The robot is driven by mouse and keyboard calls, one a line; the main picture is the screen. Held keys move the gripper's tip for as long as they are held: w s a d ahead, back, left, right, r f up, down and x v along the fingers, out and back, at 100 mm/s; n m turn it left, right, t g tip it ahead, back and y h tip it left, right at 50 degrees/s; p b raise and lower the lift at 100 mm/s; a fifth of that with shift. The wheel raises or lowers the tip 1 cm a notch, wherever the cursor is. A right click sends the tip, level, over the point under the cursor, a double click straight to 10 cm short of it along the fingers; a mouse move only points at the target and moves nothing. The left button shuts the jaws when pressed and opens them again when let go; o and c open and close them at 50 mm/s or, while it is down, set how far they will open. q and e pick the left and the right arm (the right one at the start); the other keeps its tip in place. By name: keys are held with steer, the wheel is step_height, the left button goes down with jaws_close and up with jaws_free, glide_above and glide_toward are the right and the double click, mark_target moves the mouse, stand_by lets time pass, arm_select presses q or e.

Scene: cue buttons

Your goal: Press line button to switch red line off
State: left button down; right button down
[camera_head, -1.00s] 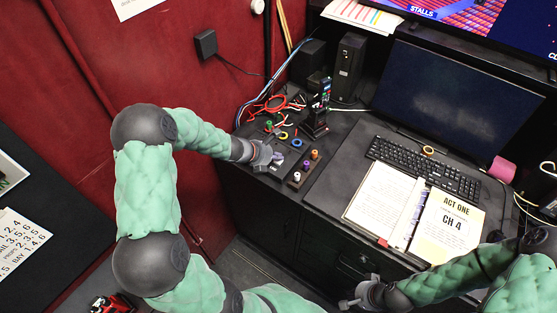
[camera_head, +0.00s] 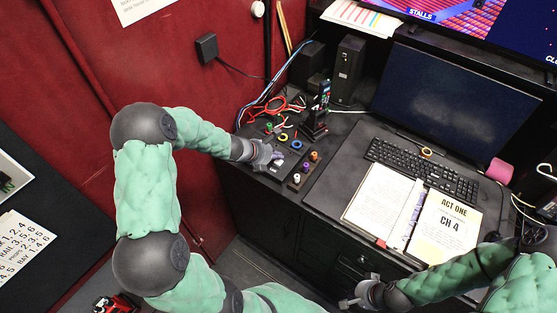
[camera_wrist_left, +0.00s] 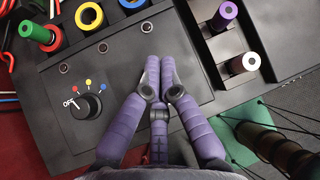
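A black control panel (camera_head: 273,172) on the desk carries the controls, and my left gripper (camera_head: 268,154) is over it. In the left wrist view the gripper's purple fingers (camera_wrist_left: 160,72) are together and empty, above the bare middle of the panel. A black dial (camera_wrist_left: 85,106) marked OFF, with yellow, red and blue dots, lies left of them. I cannot tell which control is the line button, nor see a lit red line. My right gripper (camera_head: 357,292) is low at the desk's front, its fingers unclear.
Green (camera_wrist_left: 38,32), yellow-ringed (camera_wrist_left: 90,16), purple (camera_wrist_left: 224,14) and white (camera_wrist_left: 245,62) posts stand around the panel. A black handset stand (camera_head: 314,125), red cables (camera_head: 268,107), keyboard (camera_head: 420,168), open binder (camera_head: 384,203) and dark monitor (camera_head: 455,100) are nearby.

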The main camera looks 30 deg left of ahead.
mark_target(277, 163)
arm_select(q)
step_height(277, 163, up, 5)
steer(key=p, duration=0.4)
steer(key=shift+p, duration=0.3)
stand_by(0.3)
stand_by(0.6)
